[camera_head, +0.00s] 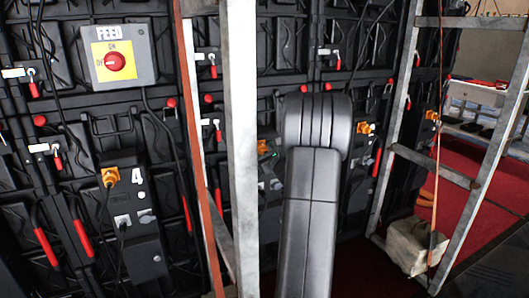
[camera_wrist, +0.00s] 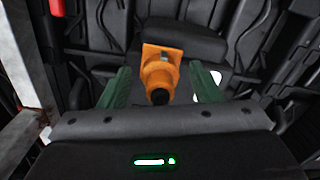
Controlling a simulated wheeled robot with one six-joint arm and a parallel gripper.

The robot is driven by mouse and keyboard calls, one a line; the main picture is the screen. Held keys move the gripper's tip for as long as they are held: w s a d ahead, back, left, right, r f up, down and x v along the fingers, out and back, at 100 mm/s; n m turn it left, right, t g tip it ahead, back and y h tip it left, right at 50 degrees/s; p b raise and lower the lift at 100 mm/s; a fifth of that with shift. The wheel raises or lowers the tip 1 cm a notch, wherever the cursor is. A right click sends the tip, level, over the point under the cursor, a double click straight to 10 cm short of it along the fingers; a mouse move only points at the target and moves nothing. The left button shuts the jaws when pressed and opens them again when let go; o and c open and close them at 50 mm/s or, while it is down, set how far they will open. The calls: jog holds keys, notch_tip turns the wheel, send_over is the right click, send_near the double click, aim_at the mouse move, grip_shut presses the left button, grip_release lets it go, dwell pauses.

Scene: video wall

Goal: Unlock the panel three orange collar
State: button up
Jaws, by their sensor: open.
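An orange collar (camera_wrist: 158,74) shows in the wrist view, on a dark panel unit, with a black cable end at its near side. My gripper (camera_wrist: 162,78) is open, with one green finger to the left and one to the right of the collar. Gaps show between the collar and both fingers.
A pale ladder-like frame (camera_head: 241,120) stands just left of my arm, and another frame (camera_head: 402,110) stands at the right. A FEED switch box (camera_head: 118,54) is at upper left. Further orange collars (camera_head: 366,128) show to the right. A pale block (camera_head: 414,243) sits low right.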

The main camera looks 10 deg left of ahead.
jog(key=c, duration=1)
jog(key=shift+f+n+b, duration=0.1)
jog(key=shift+n+b, duration=0.2)
jog(key=shift+b, duration=0.3)
jog(key=shift+f+n+b, duration=0.15)
jog(key=shift+n+b, duration=0.35)
jog(key=shift+b, duration=0.5)
jog(key=n+b, duration=0.3)
jog(key=b, duration=0.2)
jog(key=shift+s+a+f, duration=0.1)
jog(key=shift+n+b, duration=1.2)
jog(key=shift+r+n+b, duration=0.25)
jog(key=shift+n+b, duration=0.15)
jog(key=shift+n, duration=0.5)
